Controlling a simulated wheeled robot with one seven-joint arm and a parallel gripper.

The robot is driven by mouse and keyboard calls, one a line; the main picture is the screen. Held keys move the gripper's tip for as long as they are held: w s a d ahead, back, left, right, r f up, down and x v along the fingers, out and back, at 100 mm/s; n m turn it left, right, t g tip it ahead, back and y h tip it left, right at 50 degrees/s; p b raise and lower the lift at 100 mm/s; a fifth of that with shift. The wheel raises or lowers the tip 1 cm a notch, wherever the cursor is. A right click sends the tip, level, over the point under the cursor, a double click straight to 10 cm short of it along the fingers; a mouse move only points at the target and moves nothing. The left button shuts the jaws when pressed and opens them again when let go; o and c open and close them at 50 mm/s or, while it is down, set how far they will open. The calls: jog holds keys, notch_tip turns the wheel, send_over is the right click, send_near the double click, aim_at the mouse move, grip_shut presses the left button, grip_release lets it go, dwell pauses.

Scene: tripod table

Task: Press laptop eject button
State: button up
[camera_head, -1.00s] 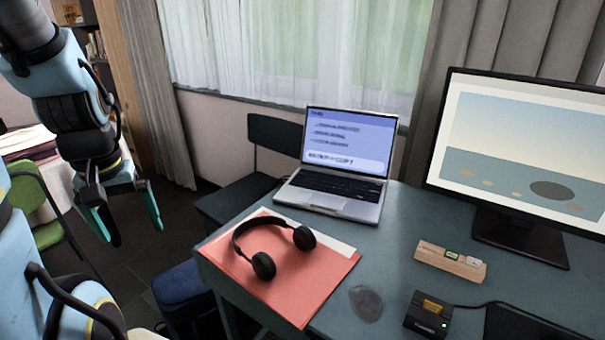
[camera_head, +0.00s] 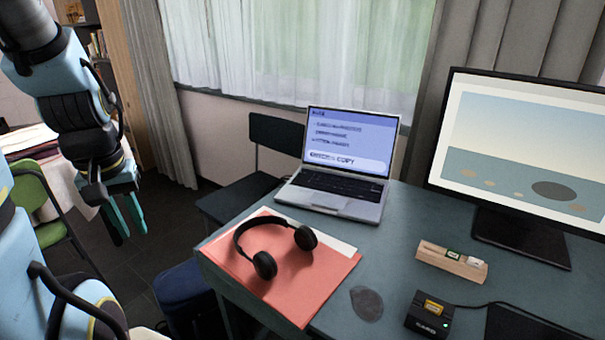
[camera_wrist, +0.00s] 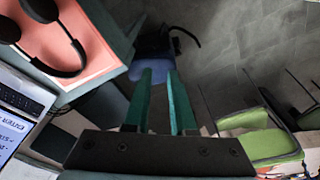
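The open laptop (camera_head: 345,166) stands on the desk, its screen (camera_head: 348,140) lit with blurred text lines and a pale bar reading something like "COPY". I cannot make out an eject button on it. Part of the laptop (camera_wrist: 25,105) also shows at the left edge of the wrist view. My gripper (camera_head: 131,234) hangs in the air left of the desk, well apart from the laptop. In the wrist view its two green fingers (camera_wrist: 159,72) are parallel with a narrow gap and nothing between them.
Black headphones (camera_head: 265,245) lie on a red folder (camera_head: 310,285) at the desk's left edge. A wooden card holder (camera_head: 451,264), a black card reader (camera_head: 429,314) and a monitor (camera_head: 525,150) stand to the right. A dark chair (camera_head: 275,132) and a green chair (camera_head: 45,190) stand nearby.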

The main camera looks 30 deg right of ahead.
grip_shut()
dwell(0.8)
